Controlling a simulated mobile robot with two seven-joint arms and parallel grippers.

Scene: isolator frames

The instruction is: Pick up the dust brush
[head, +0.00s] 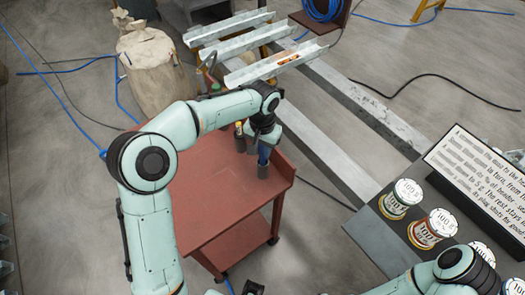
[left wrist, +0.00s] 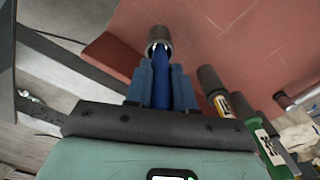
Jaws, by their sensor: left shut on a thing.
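My left gripper (head: 264,152) is over the right end of the red-brown table. It is shut on a slim blue tool (left wrist: 178,85) with a round grey end (left wrist: 159,38). The tool's grey end (head: 263,170) points down at the tabletop in the head view; I cannot tell whether it touches. I cannot tell for sure that this tool is the dust brush. The gripper hides part of it. A dark shape (head: 252,287) at the bottom edge of the head view may be my right gripper; its jaws cannot be made out.
Beside the held tool are a yellow-labelled item (left wrist: 221,104) and a green one (left wrist: 266,140), both grey-ended. The red-brown table (head: 215,190) is otherwise mostly clear. A tan sack (head: 155,70) and metal channels (head: 275,65) stand behind. Labelled tins (head: 400,198) are at right.

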